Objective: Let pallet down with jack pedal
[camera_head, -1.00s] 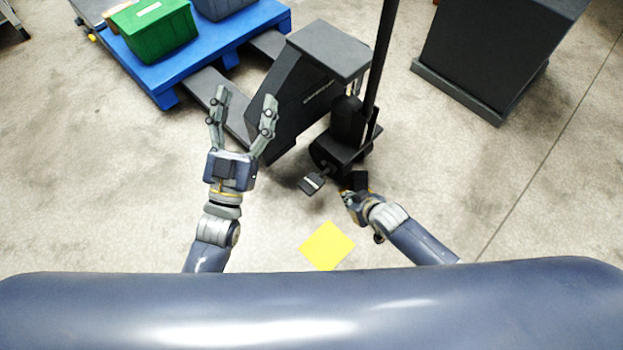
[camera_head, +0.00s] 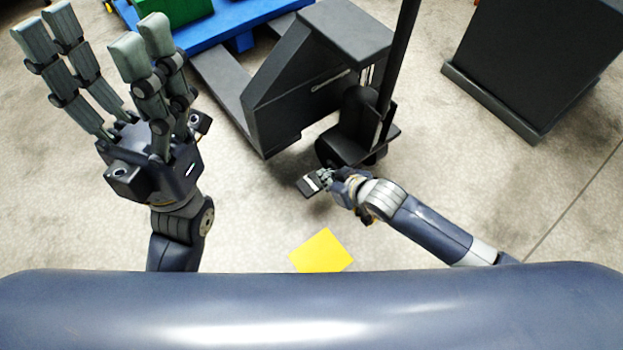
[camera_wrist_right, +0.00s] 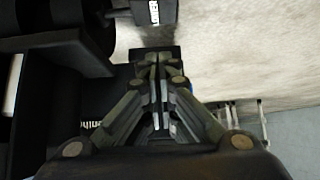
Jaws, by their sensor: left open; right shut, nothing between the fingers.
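The black pallet jack (camera_head: 305,85) stands in the middle of the head view, its forks running to the upper left under the blue pallet (camera_head: 237,20). The small foot pedal (camera_head: 311,184), black with a pale mark, sticks out low at the jack's near side. It appears to show also at the top of the right wrist view (camera_wrist_right: 151,12). My right gripper (camera_head: 326,178) is shut and empty, right beside the pedal; I cannot tell whether they touch. Its closed fingers (camera_wrist_right: 158,70) fill the middle of the right wrist view. My left gripper (camera_head: 98,40) is open and empty, raised at the left.
A green crate (camera_head: 170,8) sits on the pallet, partly cut off. The jack's dark handle (camera_head: 402,50) rises beside my right arm. A dark box-shaped object (camera_head: 530,60) stands at the upper right. A yellow square (camera_head: 321,251) lies on otherwise clear floor in front.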

